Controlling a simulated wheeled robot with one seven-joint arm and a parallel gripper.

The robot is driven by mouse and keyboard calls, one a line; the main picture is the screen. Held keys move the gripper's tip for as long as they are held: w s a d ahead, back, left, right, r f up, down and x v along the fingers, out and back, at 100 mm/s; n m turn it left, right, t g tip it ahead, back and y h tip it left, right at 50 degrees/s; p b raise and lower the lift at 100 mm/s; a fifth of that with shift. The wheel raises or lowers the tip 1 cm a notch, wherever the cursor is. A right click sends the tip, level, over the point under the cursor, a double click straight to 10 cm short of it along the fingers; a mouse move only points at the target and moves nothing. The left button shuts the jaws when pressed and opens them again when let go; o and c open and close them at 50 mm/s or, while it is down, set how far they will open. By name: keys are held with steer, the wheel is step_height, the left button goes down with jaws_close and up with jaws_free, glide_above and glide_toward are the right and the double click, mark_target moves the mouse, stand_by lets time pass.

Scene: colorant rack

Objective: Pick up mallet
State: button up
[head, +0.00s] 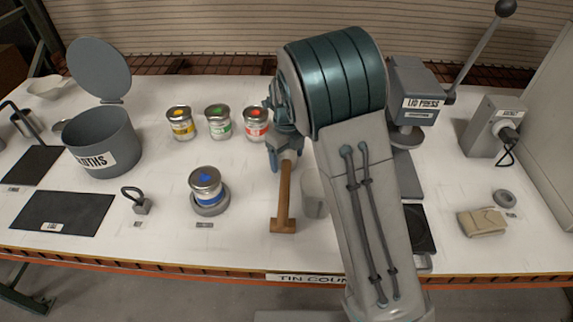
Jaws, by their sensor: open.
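The mallet (283,196) is a brown wooden tool in the middle of the table in the head view. A finger shows just left of the handle. My arm hides part of the gripper, so I cannot tell whether the fingers touch the mallet.
Three paint tins (219,122) stand behind and left. A blue-labelled tin (206,185) stands on a grey ring left of the mallet. A lid press (417,88) stands at back right.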

steer(key=c, duration=1.2)
steer(key=shift+o, duration=0.2)
step_height(320, 180, up, 10)
steer(key=shift+r+b, duration=0.1)
steer(key=shift+b, duration=0.4)
